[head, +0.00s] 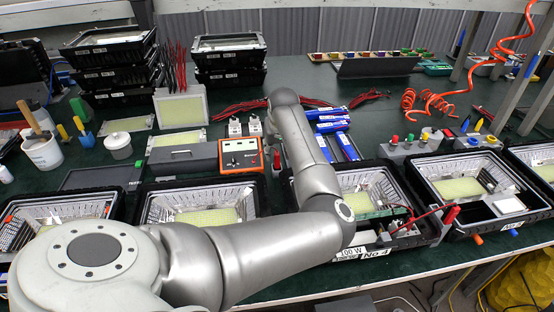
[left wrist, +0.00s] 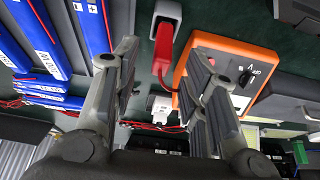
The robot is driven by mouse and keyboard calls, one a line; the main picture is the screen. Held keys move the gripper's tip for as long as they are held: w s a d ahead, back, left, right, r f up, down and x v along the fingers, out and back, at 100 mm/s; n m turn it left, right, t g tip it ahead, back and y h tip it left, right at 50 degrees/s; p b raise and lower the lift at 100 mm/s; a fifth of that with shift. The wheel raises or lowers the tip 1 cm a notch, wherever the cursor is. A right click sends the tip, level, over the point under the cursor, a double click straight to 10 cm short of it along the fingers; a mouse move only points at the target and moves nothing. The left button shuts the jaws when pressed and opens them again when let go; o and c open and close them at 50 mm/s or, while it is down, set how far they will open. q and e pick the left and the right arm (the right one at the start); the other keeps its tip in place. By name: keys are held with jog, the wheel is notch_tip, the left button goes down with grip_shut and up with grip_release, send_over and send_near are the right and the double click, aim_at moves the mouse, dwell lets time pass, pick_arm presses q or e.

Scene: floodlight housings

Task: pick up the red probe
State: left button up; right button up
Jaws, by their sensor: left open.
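A red probe (left wrist: 162,47) sits at a grey holder (left wrist: 168,10) beside the orange meter (left wrist: 225,78) in the left wrist view. In the head view a small red piece of it (head: 277,160) shows next to the orange meter (head: 240,156), right by my left forearm. My left gripper (left wrist: 163,54) is open, its two fingers on either side of the probe in the picture. I cannot tell whether they touch it. In the head view my arm mostly hides the gripper. My right gripper is not in view.
Another red probe-like piece (head: 450,215) with a red lead stands at the housing marked No.4. Black trays with housings (head: 475,175) line the front. Red cables (head: 232,107) lie behind the meter.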

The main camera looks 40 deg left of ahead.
aim_at(277, 153)
pick_arm(q)
jog(key=shift+x, duration=1.15)
jog(key=shift+a+f, duration=0.1)
jog(key=shift+f, duration=0.25)
jog(key=shift+c, duration=0.6)
grip_shut()
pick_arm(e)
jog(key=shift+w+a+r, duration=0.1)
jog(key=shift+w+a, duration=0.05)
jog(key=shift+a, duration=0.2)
pick_arm(q)
jog(key=shift+r, duration=0.15)
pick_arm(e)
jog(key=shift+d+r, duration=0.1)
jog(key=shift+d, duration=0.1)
